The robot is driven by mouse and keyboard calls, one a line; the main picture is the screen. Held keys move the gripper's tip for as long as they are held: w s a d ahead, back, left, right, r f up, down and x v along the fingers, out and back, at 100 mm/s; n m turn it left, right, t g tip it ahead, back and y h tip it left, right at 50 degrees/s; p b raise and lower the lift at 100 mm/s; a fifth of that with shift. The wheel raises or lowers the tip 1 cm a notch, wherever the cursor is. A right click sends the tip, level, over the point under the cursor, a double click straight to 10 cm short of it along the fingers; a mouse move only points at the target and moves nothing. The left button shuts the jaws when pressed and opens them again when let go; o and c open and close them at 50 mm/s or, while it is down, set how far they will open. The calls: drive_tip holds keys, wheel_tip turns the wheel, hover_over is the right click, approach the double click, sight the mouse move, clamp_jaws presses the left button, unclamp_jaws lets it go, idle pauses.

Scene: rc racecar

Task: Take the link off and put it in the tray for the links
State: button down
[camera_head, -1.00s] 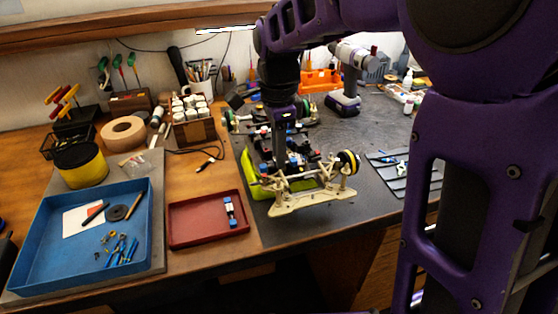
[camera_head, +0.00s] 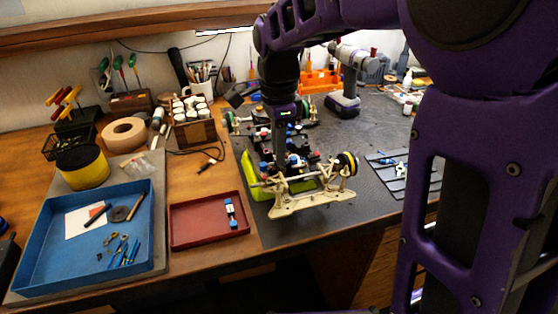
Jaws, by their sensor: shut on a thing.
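The racecar stands on the dark mat, its cream front frame (camera_head: 312,199) toward me and a black wheel with a yellow rim (camera_head: 349,164) at its right. My gripper (camera_head: 279,160) points straight down into the car just behind that frame. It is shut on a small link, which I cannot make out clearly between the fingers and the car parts. Small blue and red pieces show around the fingertips. The red tray (camera_head: 181,242) lies left of the car and holds one link (camera_head: 230,212) with blue ends near its right side.
A blue tray (camera_head: 38,278) with tools and small parts is at the left. A grey slotted tray (camera_head: 393,183) lies right of the car. A drill (camera_head: 349,75) and an orange holder (camera_head: 318,82) stand behind. The red tray's left half is bare.

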drive_tip(key=shift+r, duration=0.15)
drive_tip(key=shift+r+p, duration=1.85)
drive_tip(key=shift+r, duration=0.15)
drive_tip(key=s+a+f+n+b, duration=0.2)
drive_tip(key=a+f+n, duration=0.1)
drive_tip(key=a+n, duration=0.6)
drive_tip(key=n+b, duration=0.2)
drive_tip(key=n, duration=0.7)
hover_over(186, 226)
wheel_tip(186, 226, down, 7)
drive_tip(key=shift+a+f, duration=0.1)
drive_tip(key=shift+f+b, duration=0.5)
drive_tip(key=shift+f, duration=2.15)
